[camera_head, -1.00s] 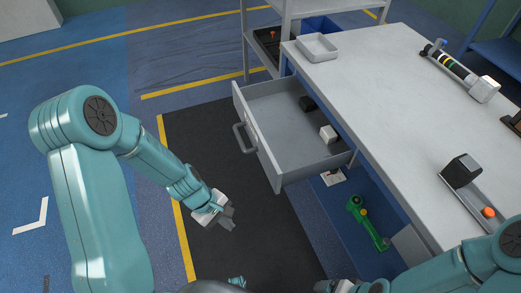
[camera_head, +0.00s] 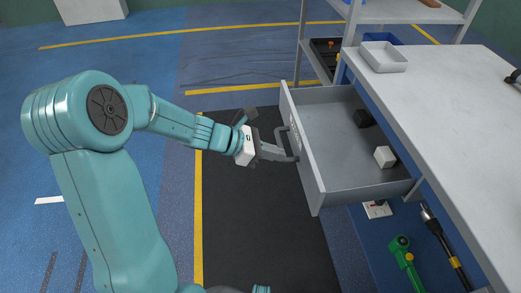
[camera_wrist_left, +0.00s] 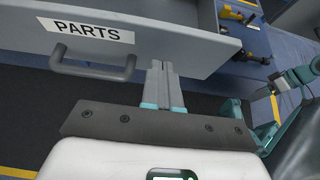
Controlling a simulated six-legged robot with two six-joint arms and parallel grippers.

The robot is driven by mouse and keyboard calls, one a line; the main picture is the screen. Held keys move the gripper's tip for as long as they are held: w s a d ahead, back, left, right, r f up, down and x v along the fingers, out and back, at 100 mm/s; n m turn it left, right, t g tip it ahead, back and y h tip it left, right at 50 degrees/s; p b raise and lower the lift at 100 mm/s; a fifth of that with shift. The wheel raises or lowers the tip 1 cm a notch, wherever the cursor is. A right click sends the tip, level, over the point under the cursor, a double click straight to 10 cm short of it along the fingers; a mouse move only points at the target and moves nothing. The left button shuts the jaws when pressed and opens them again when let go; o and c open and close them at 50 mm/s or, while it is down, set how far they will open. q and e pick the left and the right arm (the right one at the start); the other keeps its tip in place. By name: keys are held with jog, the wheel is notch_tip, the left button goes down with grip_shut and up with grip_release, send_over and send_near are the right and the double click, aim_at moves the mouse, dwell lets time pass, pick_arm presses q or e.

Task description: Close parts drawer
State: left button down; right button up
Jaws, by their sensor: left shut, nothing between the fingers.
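The grey parts drawer (camera_head: 307,165) stands pulled out from the workbench. Its front bears a "PARTS" label (camera_wrist_left: 86,30) in the left wrist view. A grey bar handle (camera_head: 283,141) is on the drawer front; it also shows in the left wrist view (camera_wrist_left: 95,72). My left gripper (camera_head: 283,155) is shut and empty, its fingertips by the drawer front close to the handle. In the wrist view the fingers (camera_wrist_left: 163,67) are just right of the handle, not around it. Whether the tips touch the front I cannot tell.
The workbench (camera_head: 455,110) has a grey tray (camera_head: 384,57) on top. A green tool (camera_head: 404,255) lies on the blue lower shelf. A dark mat (camera_head: 255,220) covers the floor before the drawer.

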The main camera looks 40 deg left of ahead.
aim_at(306, 156)
pick_arm(q)
jog(key=shift+w+d+f+b, duration=0.15)
jog(key=shift+w+d+f, duration=0.05)
jog(key=shift+w+d, duration=0.8)
jog(key=shift+w+d+f+b, duration=0.15)
jog(key=shift+w+d, duration=0.6)
jog(key=shift+w, duration=0.3)
pick_arm(e)
jog(key=shift+s+f, duration=0.15)
jog(key=shift+f, duration=0.4)
